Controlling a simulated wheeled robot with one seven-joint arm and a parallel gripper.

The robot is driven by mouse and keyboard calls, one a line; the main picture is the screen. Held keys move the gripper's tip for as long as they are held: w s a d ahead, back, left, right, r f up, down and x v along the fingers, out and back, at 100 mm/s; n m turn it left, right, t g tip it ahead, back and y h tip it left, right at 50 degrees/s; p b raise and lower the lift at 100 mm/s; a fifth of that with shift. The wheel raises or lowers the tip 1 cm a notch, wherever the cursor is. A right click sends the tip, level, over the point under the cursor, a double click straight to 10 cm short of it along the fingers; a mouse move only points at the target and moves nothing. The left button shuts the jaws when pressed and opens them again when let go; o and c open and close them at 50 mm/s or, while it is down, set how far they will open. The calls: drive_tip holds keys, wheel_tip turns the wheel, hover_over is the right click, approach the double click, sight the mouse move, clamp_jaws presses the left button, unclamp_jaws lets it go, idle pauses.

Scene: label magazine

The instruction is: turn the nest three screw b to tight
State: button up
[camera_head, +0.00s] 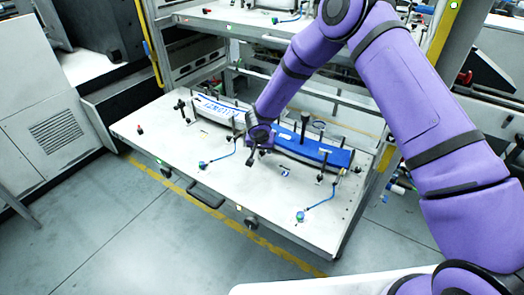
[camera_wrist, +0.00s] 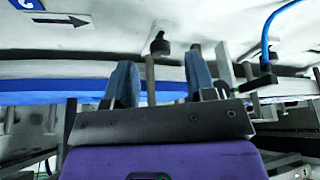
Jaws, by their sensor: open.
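No readable mark shows which screw is nest three screw b. Several black-knobbed screws stand along the strips, including a tall one (camera_head: 305,119). My wrist hides part of the row in the head view.
The white drawer top (camera_head: 180,140) carries a white lettered strip (camera_head: 222,110) and a blue strip (camera_head: 335,156). Blue cables (camera_head: 320,204) with small fittings lie at the front. Rack shelves and uprights stand behind. The front part of the top is mostly bare.

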drive_tip(key=shift+x, duration=1.25)
drive_tip(key=shift+c, duration=0.4)
drive_tip(key=c, duration=0.8)
drive_tip(key=m, duration=0.2)
drive_tip(key=m+h, duration=0.1)
drive_tip(key=m, duration=0.1)
drive_tip(key=shift+w+a+m+g+h, duration=0.1)
drive_tip(key=shift+a+m+g+h, duration=0.05)
drive_tip(key=shift+m+g+h, duration=0.2)
drive_tip(key=shift+c, duration=0.2)
drive_tip(key=o, duration=0.9)
drive_tip(key=shift+r, duration=0.15)
drive_tip(key=v, duration=1)
drive_tip(key=shift+s+a+r, duration=0.1)
drive_tip(key=shift+s+r, duration=0.1)
drive_tip(key=shift+r, duration=0.1)
